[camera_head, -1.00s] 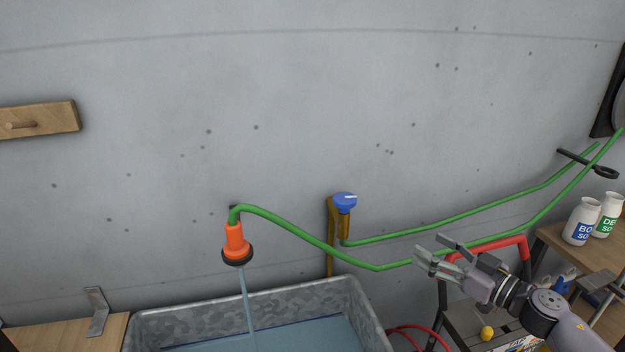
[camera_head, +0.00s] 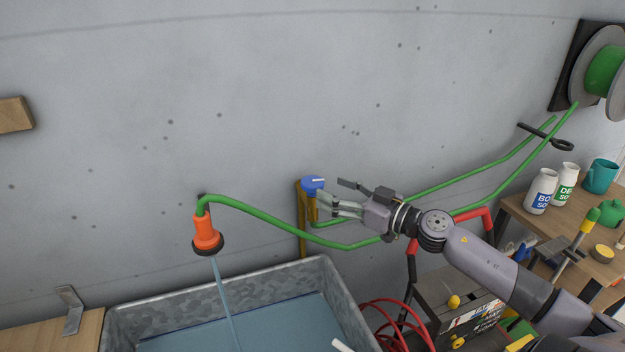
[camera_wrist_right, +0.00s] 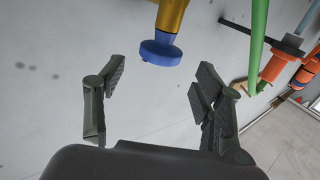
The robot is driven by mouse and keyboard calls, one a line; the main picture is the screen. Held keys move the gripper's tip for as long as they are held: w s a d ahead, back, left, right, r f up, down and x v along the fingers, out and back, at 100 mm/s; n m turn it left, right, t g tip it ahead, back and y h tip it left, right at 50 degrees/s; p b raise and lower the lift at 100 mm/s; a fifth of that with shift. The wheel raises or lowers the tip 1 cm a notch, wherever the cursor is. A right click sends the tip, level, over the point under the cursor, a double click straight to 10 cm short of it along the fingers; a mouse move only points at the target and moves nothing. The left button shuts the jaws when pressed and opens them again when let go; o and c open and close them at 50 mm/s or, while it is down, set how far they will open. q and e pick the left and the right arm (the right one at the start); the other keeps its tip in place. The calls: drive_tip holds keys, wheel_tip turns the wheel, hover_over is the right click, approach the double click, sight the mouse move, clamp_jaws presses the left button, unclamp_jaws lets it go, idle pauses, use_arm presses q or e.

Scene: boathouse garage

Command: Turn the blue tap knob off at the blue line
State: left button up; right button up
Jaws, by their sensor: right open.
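The blue tap knob (camera_head: 313,185) sits on top of a brass tap post against the grey wall, with a white mark on its top. In the right wrist view the knob (camera_wrist_right: 161,50) appears ahead of the fingers, between them and beyond their tips, not touched. My right gripper (camera_head: 338,194) is open and empty, just right of the knob; its fingers also show in the right wrist view (camera_wrist_right: 155,85). Water runs from the orange nozzle (camera_head: 206,232) into the metal trough (camera_head: 225,290). I cannot make out a blue line. My left gripper is not in view.
A green hose (camera_head: 275,222) runs from the nozzle past the tap to the right, behind my right arm. A wooden bench (camera_head: 530,225) with bottles stands at right. The wall above the knob is clear.

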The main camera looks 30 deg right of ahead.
sight(322, 184)
drive_tip(key=p+x, duration=0.1)
drive_tip(key=x, duration=0.4)
drive_tip(key=shift+w+r, duration=0.1)
drive_tip(key=shift+w, duration=0.05)
drive_tip(key=shift+p+x, duration=0.3)
drive_tip(key=shift+x, duration=0.5)
drive_tip(key=shift+c, duration=0.2)
drive_tip(key=c, duration=1)
